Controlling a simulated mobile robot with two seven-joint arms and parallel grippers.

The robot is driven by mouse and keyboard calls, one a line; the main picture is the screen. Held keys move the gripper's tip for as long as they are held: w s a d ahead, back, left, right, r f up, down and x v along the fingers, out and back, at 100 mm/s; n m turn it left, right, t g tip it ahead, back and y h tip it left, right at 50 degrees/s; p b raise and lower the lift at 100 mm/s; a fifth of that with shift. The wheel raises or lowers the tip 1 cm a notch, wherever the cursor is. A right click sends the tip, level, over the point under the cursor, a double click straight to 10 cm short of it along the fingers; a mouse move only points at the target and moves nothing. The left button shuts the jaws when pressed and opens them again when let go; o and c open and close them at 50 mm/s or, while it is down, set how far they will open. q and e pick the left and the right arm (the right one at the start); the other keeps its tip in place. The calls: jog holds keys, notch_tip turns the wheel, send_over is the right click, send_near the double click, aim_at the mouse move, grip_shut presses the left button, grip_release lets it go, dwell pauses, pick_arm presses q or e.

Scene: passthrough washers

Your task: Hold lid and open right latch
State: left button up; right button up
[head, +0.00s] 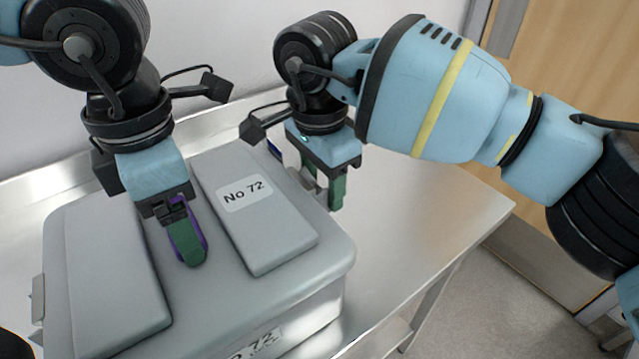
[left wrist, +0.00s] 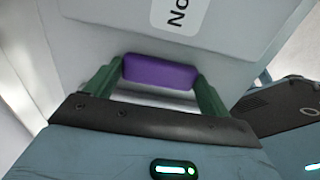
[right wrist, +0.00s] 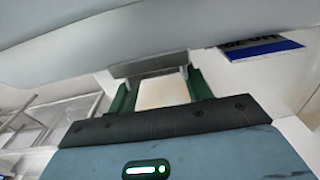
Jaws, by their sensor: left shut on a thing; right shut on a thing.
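The grey lid (head: 222,290) sits on the grey box (head: 320,310) marked "No 72"; I see no gap under it. My left gripper (head: 187,245) points down at the lid's middle. It is shut on the purple handle (left wrist: 160,72), which lies between its green fingers in the left wrist view. My right gripper (head: 325,190) is at the box's right side. It is shut on the right latch (right wrist: 150,67), a grey metal plate just under the lid edge in the right wrist view. The latch is mostly hidden in the head view; I cannot tell how far it is turned.
The left latch (head: 38,298) shows at the box's left side. The box stands on a metal table (head: 440,205) with clear room to its right. A wall (head: 230,40) is behind, and a wooden door (head: 560,70) is at the right. A blue label (right wrist: 262,48) is beside the right latch.

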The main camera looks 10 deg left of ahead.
jog(key=shift+w+d+r+t+h, duration=0.1)
jog(key=shift+r+t+h, duration=0.3)
jog(key=shift+t+h, duration=0.35)
jog(key=o, duration=1.1)
